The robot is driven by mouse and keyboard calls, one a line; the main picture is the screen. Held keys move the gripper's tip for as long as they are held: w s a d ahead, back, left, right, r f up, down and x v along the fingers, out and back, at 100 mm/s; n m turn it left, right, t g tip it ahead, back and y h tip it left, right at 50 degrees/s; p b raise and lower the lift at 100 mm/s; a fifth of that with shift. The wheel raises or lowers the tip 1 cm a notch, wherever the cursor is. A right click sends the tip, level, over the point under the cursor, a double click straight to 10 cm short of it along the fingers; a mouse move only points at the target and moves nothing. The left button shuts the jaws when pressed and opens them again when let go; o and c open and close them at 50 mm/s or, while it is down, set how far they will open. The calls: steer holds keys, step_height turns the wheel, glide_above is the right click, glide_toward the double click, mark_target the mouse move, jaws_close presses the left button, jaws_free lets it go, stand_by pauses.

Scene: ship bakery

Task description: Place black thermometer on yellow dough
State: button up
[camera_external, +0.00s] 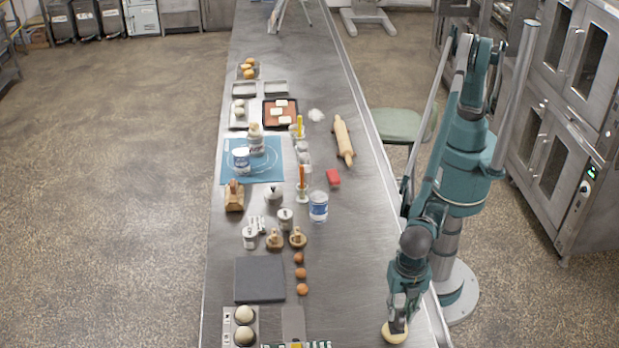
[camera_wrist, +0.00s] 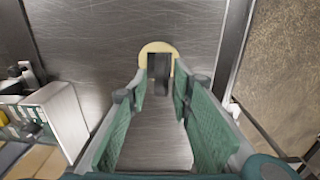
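The yellow dough (camera_external: 394,336) is a pale round lump on the steel counter, near its right edge at the bottom of the external view. It shows at the top centre of the wrist view (camera_wrist: 158,46). My gripper (camera_external: 398,318) points down right over the dough. In the wrist view, a dark block, apparently the black thermometer (camera_wrist: 159,68), fills the gap between my fingertips and overlaps the dough. My gripper appears shut on it. Whether its underside touches the dough is hidden.
Bare counter lies between the eggs and my gripper.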

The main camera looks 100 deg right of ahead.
step_height(320, 180, up, 10)
steer(key=shift+b, duration=0.35)
steer(key=shift+f, duration=0.1)
stand_by(0.5)
stand_by(0.4)
